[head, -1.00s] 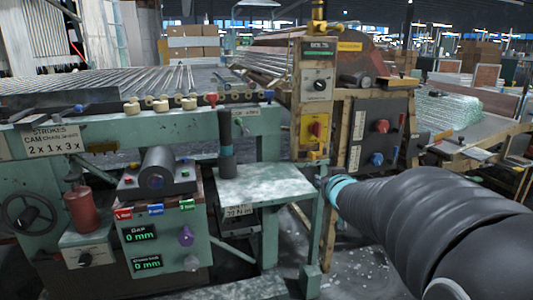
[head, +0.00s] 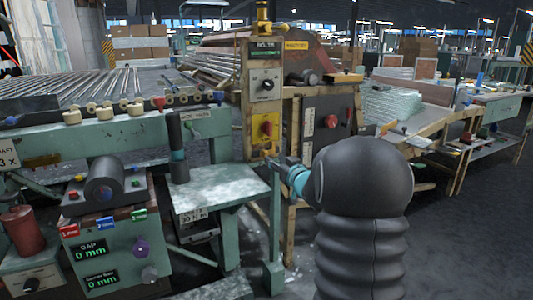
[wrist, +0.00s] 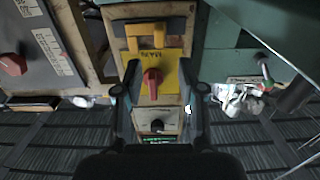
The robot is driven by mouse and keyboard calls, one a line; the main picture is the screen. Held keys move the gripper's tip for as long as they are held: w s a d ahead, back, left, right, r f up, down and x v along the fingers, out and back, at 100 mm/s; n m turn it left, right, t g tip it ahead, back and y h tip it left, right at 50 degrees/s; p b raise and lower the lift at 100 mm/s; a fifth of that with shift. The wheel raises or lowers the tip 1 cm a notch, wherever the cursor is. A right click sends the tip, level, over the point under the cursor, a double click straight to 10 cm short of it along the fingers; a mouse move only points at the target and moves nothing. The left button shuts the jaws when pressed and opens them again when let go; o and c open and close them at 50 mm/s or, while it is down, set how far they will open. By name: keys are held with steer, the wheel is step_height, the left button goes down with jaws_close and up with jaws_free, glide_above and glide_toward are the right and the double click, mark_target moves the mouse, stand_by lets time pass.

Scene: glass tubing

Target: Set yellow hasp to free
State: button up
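The yellow hasp (wrist: 146,38) shows in the wrist view as a yellow loop beside the yellow plate (wrist: 152,76) with the red rotary switch (wrist: 152,82). In the head view the hasp (head: 268,151) is a small yellow piece just below the switch plate (head: 265,128) on the wooden post. My gripper (wrist: 161,66) is open and empty in the wrist view, its fingers on either side of the switch plate, with the hasp beyond the tips. In the head view my gripper (head: 277,159) is near the post, small and partly hidden by my arm. Contact cannot be told.
A black panel with a red knob (head: 331,121) is to the right. A teal table (head: 215,190) is at lower left of the post, and a green-handled lever (wrist: 264,72) shows in the wrist view.

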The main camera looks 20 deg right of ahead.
mark_target(267, 153)
steer(key=w, duration=0.7)
steer(key=shift+w+a, duration=0.1)
jaws_close()
